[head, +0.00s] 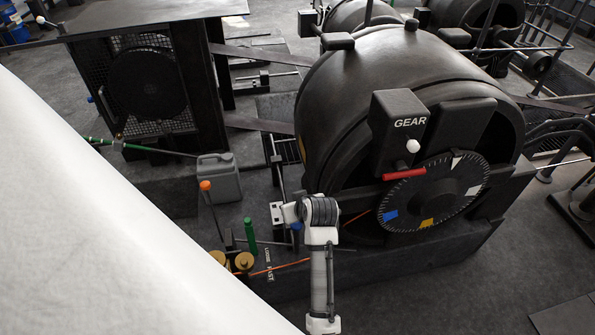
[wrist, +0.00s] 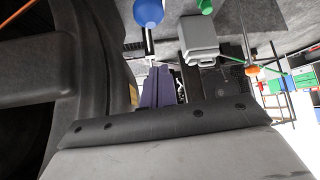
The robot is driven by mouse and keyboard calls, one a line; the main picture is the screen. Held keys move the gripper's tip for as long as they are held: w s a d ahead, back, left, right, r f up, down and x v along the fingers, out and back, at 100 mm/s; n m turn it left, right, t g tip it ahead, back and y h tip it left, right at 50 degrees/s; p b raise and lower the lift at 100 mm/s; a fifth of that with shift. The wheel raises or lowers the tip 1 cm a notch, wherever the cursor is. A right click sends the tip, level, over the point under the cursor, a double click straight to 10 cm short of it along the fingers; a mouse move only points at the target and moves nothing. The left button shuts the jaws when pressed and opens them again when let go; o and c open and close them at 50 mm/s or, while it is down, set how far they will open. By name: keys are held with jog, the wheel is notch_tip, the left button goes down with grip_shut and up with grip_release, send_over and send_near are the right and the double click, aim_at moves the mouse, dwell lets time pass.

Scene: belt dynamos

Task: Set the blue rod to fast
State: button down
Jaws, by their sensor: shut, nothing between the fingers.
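A blue ball knob (wrist: 148,12) on a thin pale rod shows at the top of the wrist view. In the head view a small blue patch (head: 296,226) shows beside my gripper, mostly hidden by it; it may be the same knob. My gripper (head: 288,212) is near this patch, at the dynamo's left front. In the wrist view my gripper's fingers (wrist: 157,75) are shut and empty, pointing toward the rod below the knob. I cannot tell whether they touch it. The LOOSE and FAST labels (head: 269,265) are on the base left of my arm.
The big black dynamo (head: 375,95) with its GEAR box (head: 397,130) and dial stands right of my arm. A green cylinder (head: 249,236), an orange-knobbed lever (head: 206,188) and a grey canister (head: 219,179) stand left. A white surface covers the lower left.

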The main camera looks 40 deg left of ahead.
jog(key=p+x, duration=0.1)
jog(key=x, duration=0.6)
jog(key=shift+s+d+f+p, duration=0.15)
jog(key=shift+s+d+p, duration=0.3)
jog(key=shift+d, duration=0.45)
jog(key=shift+s+d+f+p, duration=0.15)
jog(key=shift+s+d+p, duration=0.3)
jog(key=shift+d, duration=0.45)
jog(key=shift+s, duration=0.1)
